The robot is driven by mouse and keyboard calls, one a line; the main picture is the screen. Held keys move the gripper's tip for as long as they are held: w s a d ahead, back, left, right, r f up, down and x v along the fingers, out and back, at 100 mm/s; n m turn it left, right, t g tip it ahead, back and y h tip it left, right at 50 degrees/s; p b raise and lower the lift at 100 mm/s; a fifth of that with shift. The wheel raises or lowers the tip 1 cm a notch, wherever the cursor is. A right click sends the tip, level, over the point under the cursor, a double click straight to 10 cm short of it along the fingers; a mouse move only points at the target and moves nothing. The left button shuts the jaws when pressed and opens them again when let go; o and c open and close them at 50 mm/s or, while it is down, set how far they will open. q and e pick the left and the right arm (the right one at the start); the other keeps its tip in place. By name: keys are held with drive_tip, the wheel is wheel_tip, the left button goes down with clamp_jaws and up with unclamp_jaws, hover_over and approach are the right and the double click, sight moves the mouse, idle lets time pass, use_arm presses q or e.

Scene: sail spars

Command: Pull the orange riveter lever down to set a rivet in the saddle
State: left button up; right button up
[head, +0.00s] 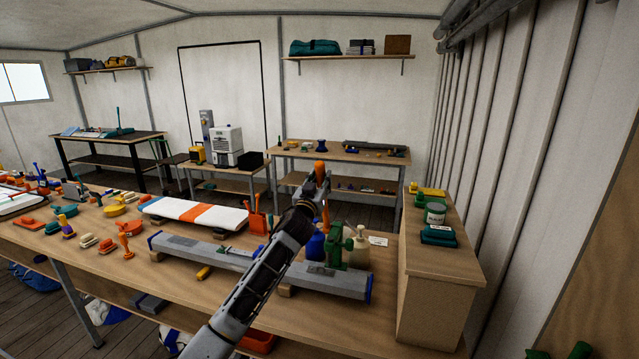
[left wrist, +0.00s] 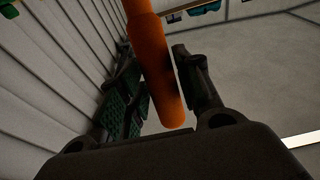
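The orange riveter lever (head: 325,212) stands nearly upright above the green riveter body (head: 334,247), which is at the grey spar (head: 345,284) on the bench. My left gripper (head: 320,184) is at the lever's upper part, near its orange tip. In the left wrist view the lever (left wrist: 158,75) runs between the two fingers of my left gripper (left wrist: 160,90). The fingers are spread, with a thin gap between the lever and the right-hand finger. I cannot make out the saddle or a rivet clearly; my arm covers part of the spar. My right gripper is not in view.
A blue bottle (head: 314,246) and a cream bottle (head: 359,248) stand close beside the riveter.

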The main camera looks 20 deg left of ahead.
use_arm(q)
clamp_jaws()
drive_tip(key=shift+s+f, duration=0.1)
drive_tip(key=shift+s+f, duration=0.4)
drive_tip(key=shift+s, duration=0.05)
drive_tip(key=shift+b+v, duration=0.3)
drive_tip(key=shift+v, duration=0.5)
drive_tip(key=s+f, duration=0.1)
drive_tip(key=s+f+b, duration=0.1)
drive_tip(key=s, duration=0.1)
drive_tip(key=s+f, duration=0.1)
drive_tip(key=shift+s+a, duration=0.1)
drive_tip(key=shift+s, duration=0.15)
